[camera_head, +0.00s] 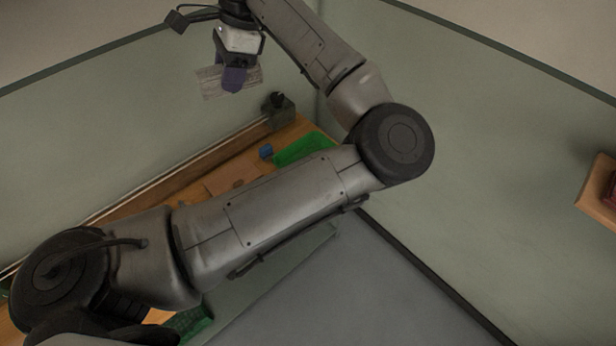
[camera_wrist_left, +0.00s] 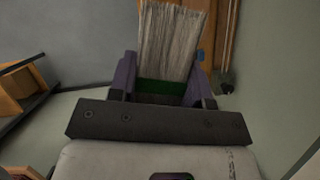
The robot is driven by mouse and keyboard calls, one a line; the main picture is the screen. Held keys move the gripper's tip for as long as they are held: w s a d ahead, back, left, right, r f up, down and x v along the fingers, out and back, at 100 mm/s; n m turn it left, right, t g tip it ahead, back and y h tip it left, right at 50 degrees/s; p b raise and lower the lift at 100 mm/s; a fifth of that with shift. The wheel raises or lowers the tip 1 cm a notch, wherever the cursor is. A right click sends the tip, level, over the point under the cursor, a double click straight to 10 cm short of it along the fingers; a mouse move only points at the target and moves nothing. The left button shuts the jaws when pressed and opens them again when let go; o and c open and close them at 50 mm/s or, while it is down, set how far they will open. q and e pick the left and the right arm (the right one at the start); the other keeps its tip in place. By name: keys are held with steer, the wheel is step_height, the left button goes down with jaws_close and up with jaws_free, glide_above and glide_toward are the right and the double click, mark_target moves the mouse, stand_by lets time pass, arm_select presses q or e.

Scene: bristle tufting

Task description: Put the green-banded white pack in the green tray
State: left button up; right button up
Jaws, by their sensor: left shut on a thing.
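My left gripper (camera_head: 236,78) hangs high in front of the wall, its purple fingers shut on the green-banded white pack (camera_head: 212,83). In the left wrist view the pack (camera_wrist_left: 170,40) shows as pale, streaked bristles, with the green band (camera_wrist_left: 165,90) between the fingers of my gripper (camera_wrist_left: 163,78). A green tray (camera_head: 302,148) lies at the far end of the wooden bench, well below the gripper and partly hidden by my left arm. Another green item (camera_head: 190,322) shows below the arm; I cannot tell what it is. My right gripper is not in view.
The wooden bench (camera_head: 160,200) runs along the wall, largely behind my arm. A small blue item (camera_head: 266,151) lies beside the green tray, and a dark device (camera_head: 278,108) stands at the bench's back edge. A wooden shelf (camera_head: 594,198) is at the far right.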

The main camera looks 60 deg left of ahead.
arm_select(q)
steer(key=w+f+m+t+y+b, duration=0.1)
steer(key=w+f+m+b, duration=0.5)
steer(key=f+b, duration=0.8)
steer(key=w+a+f+m+t+y+b, duration=0.15)
steer(key=w+f+m+b, duration=0.4)
steer(key=f+b, duration=0.8)
steer(key=w+d+f+m+t+y+b, duration=0.1)
steer(key=w+f+m+y+b, duration=0.15)
steer(key=w+f+b, duration=1.1)
steer(key=shift+m+h, duration=0.4)
steer(key=shift+h, duration=0.1)
steer(key=s+a+f+b, duration=0.1)
steer(key=a+f, duration=0.2)
steer(key=a, duration=0.1)
steer(key=s+a+f+b, duration=0.1)
steer(key=s+a+f, duration=0.1)
steer(key=a+f, duration=0.2)
steer(key=s+a+f, duration=0.2)
steer(key=a+f, duration=0.1)
steer(key=a, duration=0.1)
steer(key=shift+f+b, duration=0.3)
steer(key=shift+b, duration=0.1)
step_height(320, 180, down, 4)
steer(key=b, duration=0.3)
steer(key=shift+f, duration=0.1)
steer(key=o, duration=1)
steer(key=shift+c, duration=0.2)
